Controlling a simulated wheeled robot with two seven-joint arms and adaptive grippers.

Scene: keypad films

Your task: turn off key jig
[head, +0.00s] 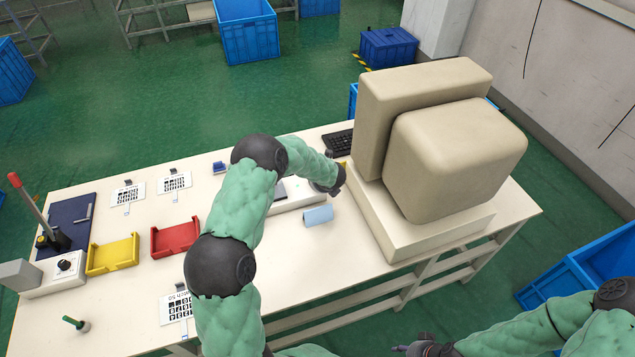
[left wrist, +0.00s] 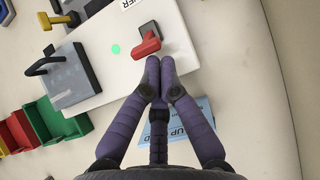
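The key jig is a white box (left wrist: 140,75) in the left wrist view, with a clear plate and black handle (left wrist: 48,66), a round green light (left wrist: 115,49) and a red switch lever (left wrist: 146,44) on a dark base. In the head view the jig (head: 298,200) is mostly hidden behind my left arm. My left gripper (left wrist: 160,62) has its purple fingertips together, right at the near end of the red lever; I cannot tell whether they touch it. It also shows in the head view (head: 332,178). My right gripper (head: 418,348) is at the bottom edge, partly cut off.
A large beige machine (head: 455,150) fills the table's right end. Yellow (head: 112,254) and red (head: 175,239) trays, printed cards and a red-handled lever (head: 30,203) are at left. The front right tabletop is clear.

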